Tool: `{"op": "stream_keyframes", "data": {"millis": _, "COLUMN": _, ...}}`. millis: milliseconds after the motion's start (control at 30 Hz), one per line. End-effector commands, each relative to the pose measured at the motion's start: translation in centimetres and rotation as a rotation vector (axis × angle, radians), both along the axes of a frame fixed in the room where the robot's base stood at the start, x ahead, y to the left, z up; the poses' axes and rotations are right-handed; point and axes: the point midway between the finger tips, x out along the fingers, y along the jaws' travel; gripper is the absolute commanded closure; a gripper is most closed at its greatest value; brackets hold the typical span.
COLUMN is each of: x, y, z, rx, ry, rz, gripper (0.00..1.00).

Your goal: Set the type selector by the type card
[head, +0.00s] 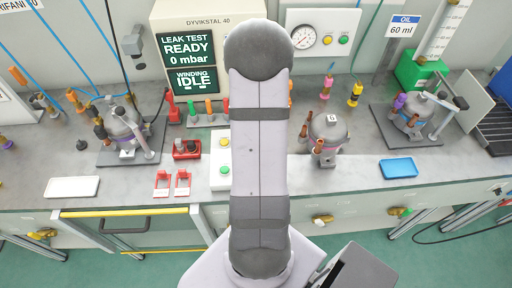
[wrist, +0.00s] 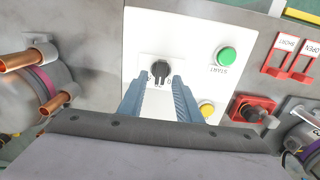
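The type selector is a black knob (wrist: 160,70) on a white control panel (wrist: 200,25), with small markings around it too fine to read. My gripper (wrist: 156,88) is open in the wrist view, its two blue-grey fingers pointing at the panel just short of the knob, with no contact visible. In the head view my arm covers the selector; part of the white panel (head: 219,180) shows to its left. A small white card (head: 332,118) with one dark character, hard to read, sits on the middle compressor (head: 328,130). I cannot tell whether it is the type card.
A red box with a black knob (wrist: 254,110) and red SHORT/OPEN frames (wrist: 290,55) lie right. Copper pipes (wrist: 16,60) stand left. The display (head: 188,62) reads "LEAK TEST READY, WINDING IDLE".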

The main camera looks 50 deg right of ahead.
Motion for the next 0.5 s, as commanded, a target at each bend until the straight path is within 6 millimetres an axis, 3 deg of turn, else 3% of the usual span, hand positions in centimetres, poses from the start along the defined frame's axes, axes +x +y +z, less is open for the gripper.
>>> {"op": "stream_keyframes", "data": {"millis": 500, "x": 0.1, "y": -0.1, "z": 6.0, "rx": -0.004, "ry": -0.004, "rz": 0.0, "gripper": 0.69}}
